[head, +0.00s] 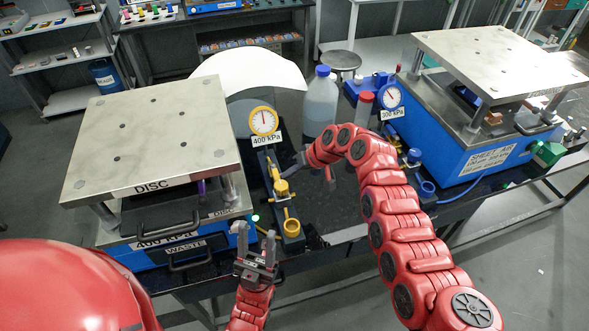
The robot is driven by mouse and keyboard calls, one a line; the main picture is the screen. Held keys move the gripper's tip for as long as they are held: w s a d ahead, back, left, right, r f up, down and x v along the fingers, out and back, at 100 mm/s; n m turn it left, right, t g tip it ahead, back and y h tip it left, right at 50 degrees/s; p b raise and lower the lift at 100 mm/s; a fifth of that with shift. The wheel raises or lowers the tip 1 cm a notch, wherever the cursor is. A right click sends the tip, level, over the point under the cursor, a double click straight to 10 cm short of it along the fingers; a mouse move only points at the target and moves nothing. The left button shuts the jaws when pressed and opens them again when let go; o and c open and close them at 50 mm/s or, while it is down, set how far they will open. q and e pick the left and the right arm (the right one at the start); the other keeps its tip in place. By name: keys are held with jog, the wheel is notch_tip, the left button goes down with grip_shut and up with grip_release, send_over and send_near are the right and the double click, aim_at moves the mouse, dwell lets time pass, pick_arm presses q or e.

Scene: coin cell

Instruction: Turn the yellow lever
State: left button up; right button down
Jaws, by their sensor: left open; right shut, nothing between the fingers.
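A yellow lever (281,188) sits on the dark valve block beside the DISC press, below a yellow-rimmed gauge (264,121) labelled 400 kPa. A yellow ring (291,227) is at the near end of the same block. My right gripper (290,165) is shut and empty, pointing left just above and right of the lever; whether it touches the lever is unclear. My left gripper (257,243) is open and empty, pointing up in front of the table's near edge, to the lower left of the yellow ring.
The DISC press (150,138) stands at left and the blue SHELL press (480,150) at right. A translucent bottle (320,103), a red-capped bottle (364,108) and a blue gauge (390,95) stand behind my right arm.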

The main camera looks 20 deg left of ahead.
jog(key=shift+f, duration=0.1)
jog(key=shift+s+a+f+b, duration=0.15)
jog(key=shift+s+b, duration=0.2)
jog(key=shift+b, duration=0.15)
jog(key=shift+r, duration=0.2)
jog(key=w+b, duration=0.1)
jog(key=b, duration=0.2)
jog(key=shift+w+d, duration=0.2)
jog(key=shift+d, duration=0.2)
